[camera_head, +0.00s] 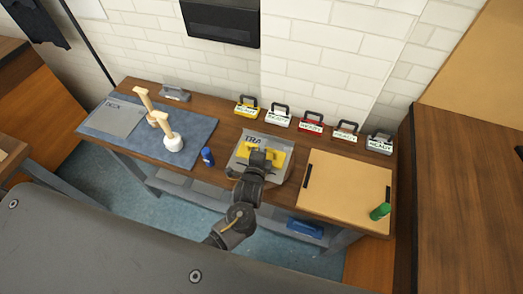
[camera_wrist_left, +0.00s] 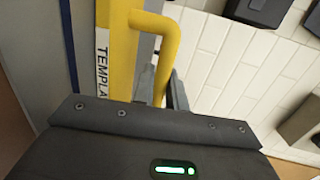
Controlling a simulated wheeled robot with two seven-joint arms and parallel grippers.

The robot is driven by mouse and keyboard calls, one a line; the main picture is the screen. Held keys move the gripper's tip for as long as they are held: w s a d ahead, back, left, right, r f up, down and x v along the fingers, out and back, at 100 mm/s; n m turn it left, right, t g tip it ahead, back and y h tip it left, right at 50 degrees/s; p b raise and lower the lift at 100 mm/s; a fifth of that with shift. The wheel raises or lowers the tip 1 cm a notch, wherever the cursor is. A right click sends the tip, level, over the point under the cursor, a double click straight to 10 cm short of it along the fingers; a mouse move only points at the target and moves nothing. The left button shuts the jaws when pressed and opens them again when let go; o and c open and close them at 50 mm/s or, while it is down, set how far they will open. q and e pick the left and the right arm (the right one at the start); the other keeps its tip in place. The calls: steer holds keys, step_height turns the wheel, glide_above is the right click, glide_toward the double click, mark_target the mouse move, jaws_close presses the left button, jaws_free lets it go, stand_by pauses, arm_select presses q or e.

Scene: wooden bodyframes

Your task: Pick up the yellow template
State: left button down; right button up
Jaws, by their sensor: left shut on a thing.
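The yellow template (camera_head: 277,157) lies on or just over the grey tray (camera_head: 285,174) near the middle of the table. In the left wrist view, the yellow template (camera_wrist_left: 118,50) shows a thick yellow bar handle and a white label reading "TEMPLA". My left gripper (camera_head: 263,157) reaches over it in the head view and covers its middle. In the left wrist view, my left gripper's (camera_wrist_left: 165,88) grey fingers are shut around the handle. I cannot tell whether the template touches the tray. My right gripper is not in view.
Several coloured stands with "READY" cards, such as a red one (camera_head: 312,121), line the back edge by the wall. A tan board (camera_head: 340,190) with a green can (camera_head: 380,211) is right.

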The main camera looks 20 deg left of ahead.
arm_select(q)
steer(key=shift+r, duration=0.2)
steer(key=shift+r, duration=0.25)
step_height(320, 180, up, 2)
steer(key=shift+r, duration=0.25)
steer(key=s+r+b, duration=0.1)
steer(key=s+r, duration=0.8)
steer(key=s, duration=0.5)
steer(key=shift+d+r, duration=0.35)
steer(key=shift+r, duration=0.05)
steer(key=shift+d, duration=0.1)
